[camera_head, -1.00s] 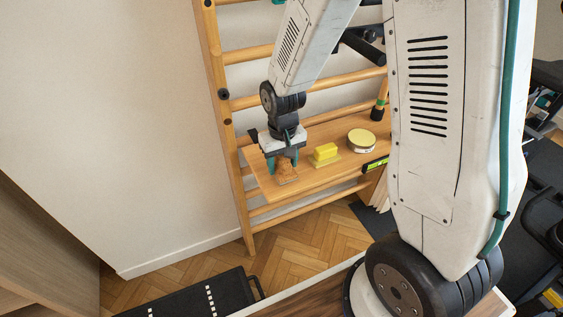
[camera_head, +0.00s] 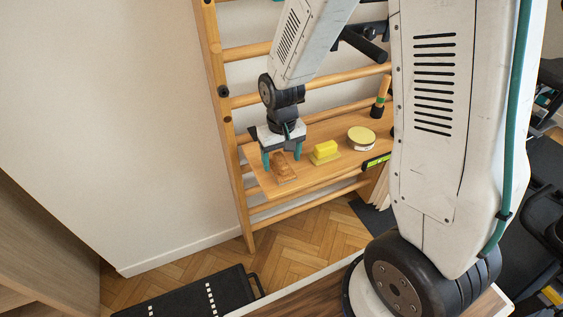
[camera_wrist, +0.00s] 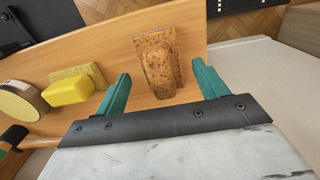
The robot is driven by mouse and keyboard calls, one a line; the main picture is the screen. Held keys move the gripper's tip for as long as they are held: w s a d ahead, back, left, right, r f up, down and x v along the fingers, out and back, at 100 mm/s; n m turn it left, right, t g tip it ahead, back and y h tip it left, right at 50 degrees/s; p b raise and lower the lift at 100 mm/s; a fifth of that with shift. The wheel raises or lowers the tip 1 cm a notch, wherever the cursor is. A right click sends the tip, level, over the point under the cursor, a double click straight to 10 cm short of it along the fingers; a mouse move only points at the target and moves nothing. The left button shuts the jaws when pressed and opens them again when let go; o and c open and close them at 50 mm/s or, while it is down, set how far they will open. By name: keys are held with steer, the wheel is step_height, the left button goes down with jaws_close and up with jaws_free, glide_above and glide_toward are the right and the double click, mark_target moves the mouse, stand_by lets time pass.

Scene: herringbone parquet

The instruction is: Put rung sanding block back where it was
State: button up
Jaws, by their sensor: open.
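The brown, cork-like sanding block (camera_head: 283,169) lies on the left part of the wooden shelf (camera_head: 312,182) fixed to the wall bars. In the wrist view the block (camera_wrist: 158,64) shows a raised grip on a flat, speckled base. My gripper (camera_head: 281,163) is just above the shelf with its teal fingers spread wide. One finger is on each side of the block, with a visible gap on both sides in the wrist view (camera_wrist: 161,68). Nothing is held.
A yellow block on a flat base (camera_head: 325,152) lies to the right of the sanding block, with a round yellow-topped tin (camera_head: 361,138) farther right. A green-and-black level (camera_head: 376,162) is at the shelf's front edge. A wooden handle (camera_head: 381,95) stands at the back right.

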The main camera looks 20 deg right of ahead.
mark_target(282, 159)
step_height(282, 159, up, 10)
steer(key=s+d+r, duration=0.1)
steer(key=s+r, duration=0.6)
steer(key=s, duration=0.4)
steer(key=s+d+r+t, duration=0.1)
steer(key=s+d+r, duration=0.1)
steer(key=s+r, duration=0.4)
steer(key=s, duration=0.5)
steer(key=shift+r, duration=0.35)
